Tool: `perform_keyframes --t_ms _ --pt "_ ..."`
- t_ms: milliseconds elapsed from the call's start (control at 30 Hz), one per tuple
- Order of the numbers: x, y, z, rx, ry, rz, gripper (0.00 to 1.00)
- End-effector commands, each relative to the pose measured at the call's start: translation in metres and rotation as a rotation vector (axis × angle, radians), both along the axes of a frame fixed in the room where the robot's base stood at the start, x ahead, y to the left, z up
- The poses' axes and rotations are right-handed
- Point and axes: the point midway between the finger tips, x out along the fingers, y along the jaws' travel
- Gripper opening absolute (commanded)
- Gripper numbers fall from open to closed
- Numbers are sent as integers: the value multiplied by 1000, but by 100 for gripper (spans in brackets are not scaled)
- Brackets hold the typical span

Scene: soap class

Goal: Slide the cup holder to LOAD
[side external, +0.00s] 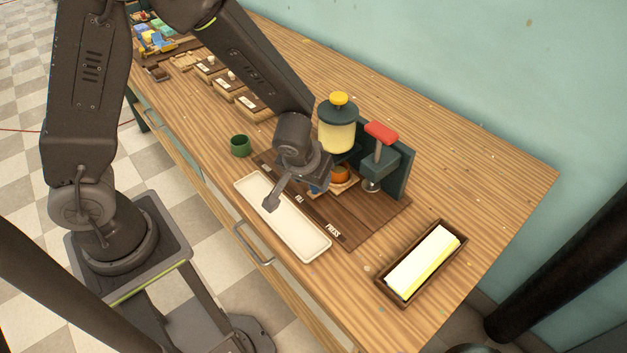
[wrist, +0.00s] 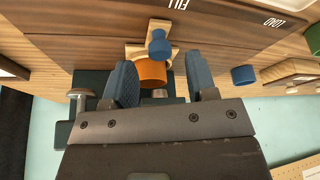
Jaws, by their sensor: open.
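The cup holder (wrist: 137,50) is a pale wooden slide with a blue knob (wrist: 159,43) at its front, near the FILL label (wrist: 178,4) in the wrist view. An orange cup (wrist: 152,73) sits on it. In the side view the orange cup (side external: 341,174) is below the yellow-filled dispenser (side external: 337,130). The LOAD label (wrist: 274,21) is to the right of FILL in the wrist view. My gripper (wrist: 160,62) is open, with its fingers to either side of the orange cup in the picture; no contact is clear. The arm partly hides the holder in the side view.
A red-handled press (side external: 380,133) stands beside the dispenser. A white tray (side external: 282,216) lies in front of the dark board (side external: 365,222). A green cup (side external: 241,146) stands left of the board. A blue cylinder (wrist: 244,75) is right of my gripper. A wooden box (side external: 387,284) holds pale bars.

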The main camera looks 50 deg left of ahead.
Motion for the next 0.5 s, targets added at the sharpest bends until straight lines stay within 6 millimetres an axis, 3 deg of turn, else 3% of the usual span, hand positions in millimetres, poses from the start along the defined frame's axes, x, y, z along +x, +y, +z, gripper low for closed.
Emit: perform_keyframes --t_ms 200,500 --pt "8 3 -20 1 0 1 52" --pt "9 4 -23 0 -1 1 52"
